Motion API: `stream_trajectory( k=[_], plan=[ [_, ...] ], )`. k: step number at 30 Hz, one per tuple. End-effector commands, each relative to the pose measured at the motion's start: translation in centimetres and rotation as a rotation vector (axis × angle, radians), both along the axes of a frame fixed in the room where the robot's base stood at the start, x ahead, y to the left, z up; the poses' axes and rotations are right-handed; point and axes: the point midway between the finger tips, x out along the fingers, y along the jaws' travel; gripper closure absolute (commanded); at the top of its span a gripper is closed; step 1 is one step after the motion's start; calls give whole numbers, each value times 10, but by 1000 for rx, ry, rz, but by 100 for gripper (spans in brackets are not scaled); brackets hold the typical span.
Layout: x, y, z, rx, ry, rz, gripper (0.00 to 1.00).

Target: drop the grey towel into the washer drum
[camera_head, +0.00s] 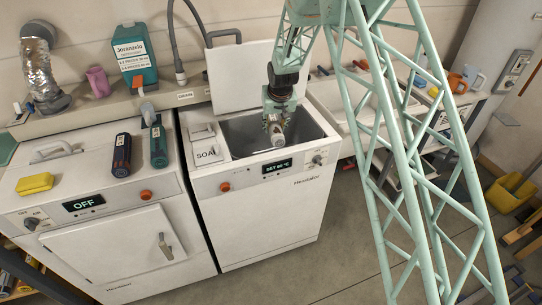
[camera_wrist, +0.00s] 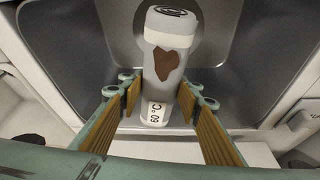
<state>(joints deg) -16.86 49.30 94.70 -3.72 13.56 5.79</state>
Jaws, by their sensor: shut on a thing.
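The grey towel (camera_wrist: 172,82) is a rolled bundle with a white band, a brown stain and a 60 °C tag. My gripper (camera_wrist: 160,95) is shut on it, one finger on each side. In the head view, my gripper (camera_head: 277,114) hangs over the open top of the washer (camera_head: 255,215), and the towel's pale end (camera_head: 277,138) shows below it. The washer drum (camera_head: 240,132) is a grey metal tub under the towel; its wall also shows in the wrist view (camera_wrist: 115,45). The towel's exact height over the drum is unclear.
The washer lid (camera_head: 240,75) stands raised behind the opening. A soap drawer (camera_head: 207,148) is at its left; the display reads SET 60 °C.

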Motion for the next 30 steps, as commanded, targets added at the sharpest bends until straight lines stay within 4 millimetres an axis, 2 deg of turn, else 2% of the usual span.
stream_trajectory(
  k=[1,2,7,20,30],
  plan=[
    [0,0,0,0,-1,0,81],
    [0,0,0,0,-1,0,68],
    [0,0,0,0,0,0,53],
    [-1,0,2,0,0,0,53],
    [-7,-2,21,1,-2,0,53]
  ],
)
